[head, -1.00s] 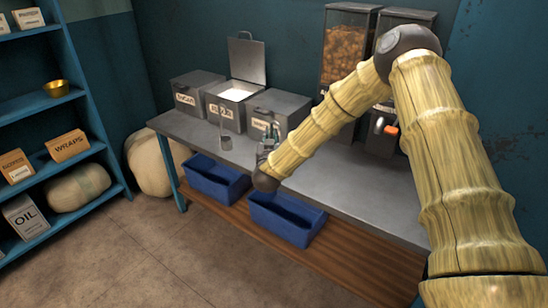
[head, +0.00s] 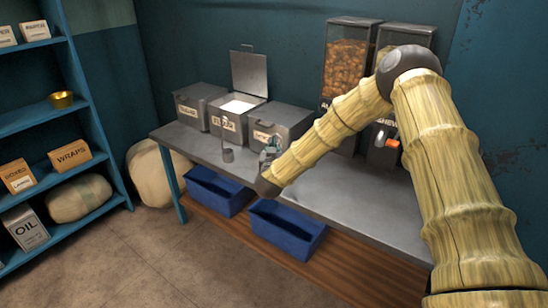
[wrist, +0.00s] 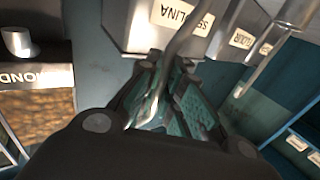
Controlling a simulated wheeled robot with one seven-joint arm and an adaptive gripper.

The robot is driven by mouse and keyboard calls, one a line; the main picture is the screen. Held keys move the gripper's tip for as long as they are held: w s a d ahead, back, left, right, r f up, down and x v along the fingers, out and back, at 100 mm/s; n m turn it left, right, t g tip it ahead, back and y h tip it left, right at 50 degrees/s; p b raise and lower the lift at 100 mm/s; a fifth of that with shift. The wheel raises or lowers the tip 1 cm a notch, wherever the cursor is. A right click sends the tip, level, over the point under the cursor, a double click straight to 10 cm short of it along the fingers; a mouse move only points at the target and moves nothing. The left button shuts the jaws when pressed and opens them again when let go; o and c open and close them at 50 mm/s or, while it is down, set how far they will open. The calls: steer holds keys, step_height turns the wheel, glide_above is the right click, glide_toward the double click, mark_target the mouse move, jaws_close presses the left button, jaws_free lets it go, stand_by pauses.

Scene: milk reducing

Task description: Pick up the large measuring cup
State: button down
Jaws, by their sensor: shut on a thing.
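My gripper (head: 270,150) is at the counter's front edge, in front of the right-hand lidded box. In the wrist view my gripper (wrist: 172,100) has its green-padded fingers closed around a bent metal handle (wrist: 186,40), taken to be that of the large measuring cup. A straight metal rod, seemingly that handle (wrist: 268,56), crosses the right of the wrist view.
Several grey labelled boxes (head: 201,106) line the back of the counter (head: 345,205); the middle one is open with white contents. Dispensers (head: 344,75) stand at the right. Two blue crates (head: 287,232) sit below. A blue shelf (head: 30,121) stands at the left.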

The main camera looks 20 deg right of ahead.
steer(key=shift+r, duration=1.4)
steer(key=s+a+r+b, duration=0.1)
steer(key=s+r, duration=0.1)
steer(key=s, duration=1.4)
steer(key=shift+a, duration=0.2)
steer(key=shift+r, duration=0.1)
